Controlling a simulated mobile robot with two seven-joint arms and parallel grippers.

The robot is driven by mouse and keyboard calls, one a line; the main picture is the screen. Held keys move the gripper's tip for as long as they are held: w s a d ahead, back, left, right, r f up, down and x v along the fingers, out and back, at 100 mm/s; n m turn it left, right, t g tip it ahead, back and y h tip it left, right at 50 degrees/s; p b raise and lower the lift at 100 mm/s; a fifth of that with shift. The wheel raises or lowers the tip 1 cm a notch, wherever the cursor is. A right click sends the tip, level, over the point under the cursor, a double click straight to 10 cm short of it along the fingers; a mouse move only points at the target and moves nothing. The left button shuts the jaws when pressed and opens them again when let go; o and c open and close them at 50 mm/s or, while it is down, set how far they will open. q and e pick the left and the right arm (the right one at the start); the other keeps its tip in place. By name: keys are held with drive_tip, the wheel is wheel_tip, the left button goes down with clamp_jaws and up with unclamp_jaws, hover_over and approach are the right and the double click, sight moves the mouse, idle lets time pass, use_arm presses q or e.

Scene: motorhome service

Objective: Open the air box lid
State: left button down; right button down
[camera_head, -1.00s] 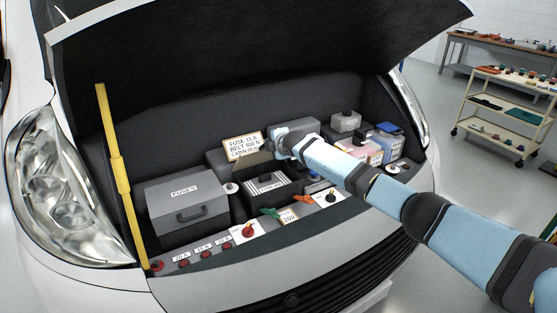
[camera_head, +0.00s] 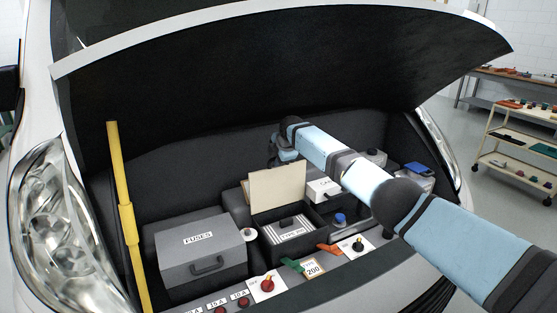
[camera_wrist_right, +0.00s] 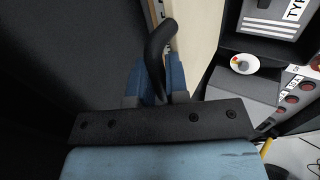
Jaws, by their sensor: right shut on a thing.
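The air box lid (camera_head: 278,187) stands roughly upright at the back of the open air box (camera_head: 258,225), its plain cream inner face toward me. A ribbed filter (camera_head: 292,230) with a label lies in the box. My right gripper (camera_head: 284,152) is behind the lid's upper edge in the head view, its fingers mostly hidden. In the right wrist view its blue fingers (camera_wrist_right: 158,82) are shut on a curved black handle (camera_wrist_right: 160,48) beside the cream lid (camera_wrist_right: 197,38). My left gripper is not in view.
A grey FUSES box (camera_head: 203,248) sits left of the air box. A yellow prop (camera_head: 122,190) stands at far left under the raised hood (camera_head: 270,85). Red and black knobs and coloured levers line the front panel. A cart (camera_head: 515,150) stands on the right.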

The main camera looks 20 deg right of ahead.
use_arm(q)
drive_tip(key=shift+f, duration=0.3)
use_arm(e)
drive_tip(key=shift+w+f, duration=0.1)
drive_tip(key=c, duration=1.1)
unclamp_jaws()
drive_tip(key=shift+c, duration=0.2)
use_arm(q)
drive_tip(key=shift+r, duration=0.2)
use_arm(e)
drive_tip(key=shift+s, duration=0.2)
